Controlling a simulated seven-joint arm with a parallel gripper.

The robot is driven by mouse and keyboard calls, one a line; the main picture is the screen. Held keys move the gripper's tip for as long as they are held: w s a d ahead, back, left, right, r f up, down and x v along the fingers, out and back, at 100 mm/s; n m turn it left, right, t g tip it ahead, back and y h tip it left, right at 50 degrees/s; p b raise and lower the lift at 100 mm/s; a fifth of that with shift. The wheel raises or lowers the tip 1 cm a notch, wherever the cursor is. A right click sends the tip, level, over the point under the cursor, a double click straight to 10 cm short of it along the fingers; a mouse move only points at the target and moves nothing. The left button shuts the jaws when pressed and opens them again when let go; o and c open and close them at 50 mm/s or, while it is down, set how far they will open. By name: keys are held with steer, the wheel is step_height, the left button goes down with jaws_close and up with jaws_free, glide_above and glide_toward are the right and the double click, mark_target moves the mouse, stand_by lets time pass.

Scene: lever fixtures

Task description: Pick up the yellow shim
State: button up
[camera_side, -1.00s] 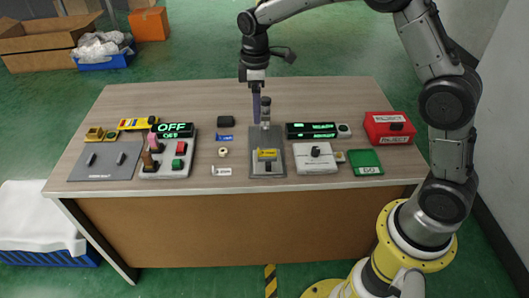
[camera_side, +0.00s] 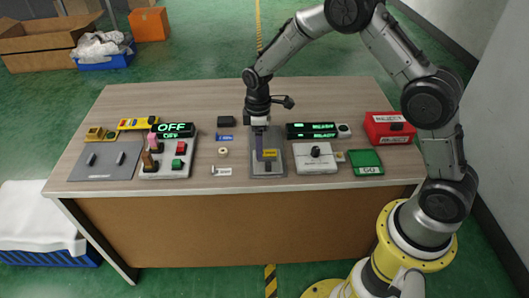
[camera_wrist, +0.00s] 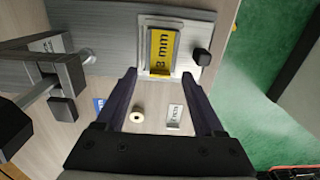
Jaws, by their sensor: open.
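The yellow shim (camera_side: 270,154) is a small block on the grey lever fixture (camera_side: 276,172) near the middle of the table. In the wrist view the yellow shim (camera_wrist: 162,50), printed with an "mm" label, sits in a pale metal seat beside a black knob (camera_wrist: 201,57). My gripper (camera_side: 259,157) is low over the fixture, and its fingers partly hide the shim in the side view. In the wrist view my gripper (camera_wrist: 158,77) is open and empty, with the shim just beyond the fingertips and between their lines. I cannot tell the exact height gap.
A metal lever clamp (camera_wrist: 60,85) stands left in the wrist view. A blue shim (camera_side: 225,137), a cream ring (camera_side: 223,152) and a white shim (camera_side: 222,171) lie left of the fixture. A white switch box (camera_side: 316,160) stands close on its right.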

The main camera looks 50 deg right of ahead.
steer(key=shift+f, duration=0.45)
jaws_close()
steer(key=shift+r, duration=0.1)
